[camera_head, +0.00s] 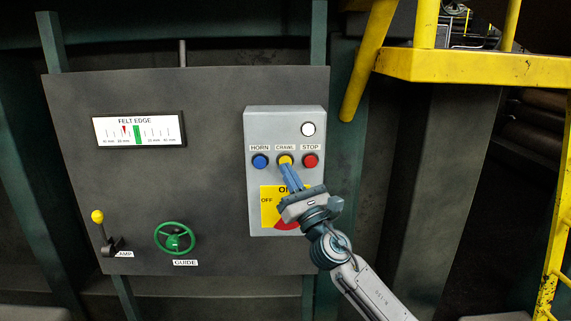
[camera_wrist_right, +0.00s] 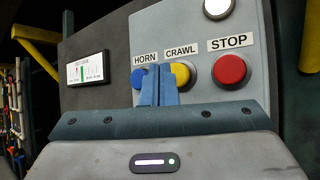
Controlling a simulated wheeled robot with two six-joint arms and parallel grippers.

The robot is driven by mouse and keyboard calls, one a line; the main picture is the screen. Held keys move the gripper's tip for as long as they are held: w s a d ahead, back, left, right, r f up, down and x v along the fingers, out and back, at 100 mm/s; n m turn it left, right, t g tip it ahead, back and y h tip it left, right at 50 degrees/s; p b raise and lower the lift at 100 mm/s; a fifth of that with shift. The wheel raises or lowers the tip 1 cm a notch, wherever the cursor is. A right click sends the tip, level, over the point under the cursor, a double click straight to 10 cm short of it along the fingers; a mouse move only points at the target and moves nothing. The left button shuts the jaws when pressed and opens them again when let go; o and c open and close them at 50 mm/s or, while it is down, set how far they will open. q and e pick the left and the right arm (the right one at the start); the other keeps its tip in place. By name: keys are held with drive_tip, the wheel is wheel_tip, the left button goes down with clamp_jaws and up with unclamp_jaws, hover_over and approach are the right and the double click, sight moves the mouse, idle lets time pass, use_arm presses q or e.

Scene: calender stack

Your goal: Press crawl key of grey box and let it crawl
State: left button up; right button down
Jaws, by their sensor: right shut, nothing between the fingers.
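The grey box (camera_head: 284,115) is mounted on a dark panel. It bears a blue HORN key (camera_head: 260,161), a yellow CRAWL key (camera_head: 285,159) and a red STOP key (camera_head: 310,160) in a row. My right gripper (camera_head: 286,168) is shut and empty, its fingertips at the lower edge of the CRAWL key. In the right wrist view the fingers (camera_wrist_right: 157,74) partly cover the left side of the yellow key (camera_wrist_right: 181,74). I cannot tell whether they touch it or whether it is pressed in. My left gripper is not in view.
A white round lamp (camera_head: 308,129) is above the keys. A yellow ON/OFF plate (camera_head: 268,216) is below, partly hidden by my gripper. A FELT EDGE gauge (camera_head: 138,130), green GUIDE handwheel (camera_head: 174,238) and yellow-knobbed lever (camera_head: 98,216) are left. Yellow railing (camera_head: 470,66) stands right.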

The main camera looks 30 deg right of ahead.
drive_tip(key=shift+w, duration=0.15)
drive_tip(key=shift+w+d, duration=0.2)
drive_tip(key=shift+w, duration=0.05)
drive_tip(key=shift+w+d, duration=0.3)
drive_tip(key=shift+w, duration=0.1)
idle(1.0)
drive_tip(key=shift+a, duration=0.1)
drive_tip(key=shift+s+a, duration=0.4)
drive_tip(key=shift+s, duration=0.4)
drive_tip(key=s+a, duration=0.1)
drive_tip(key=s+p, duration=0.1)
drive_tip(key=s+a, duration=0.1)
drive_tip(key=s, duration=0.1)
drive_tip(key=shift+s+a+p, duration=0.1)
drive_tip(key=shift+a+p, duration=0.25)
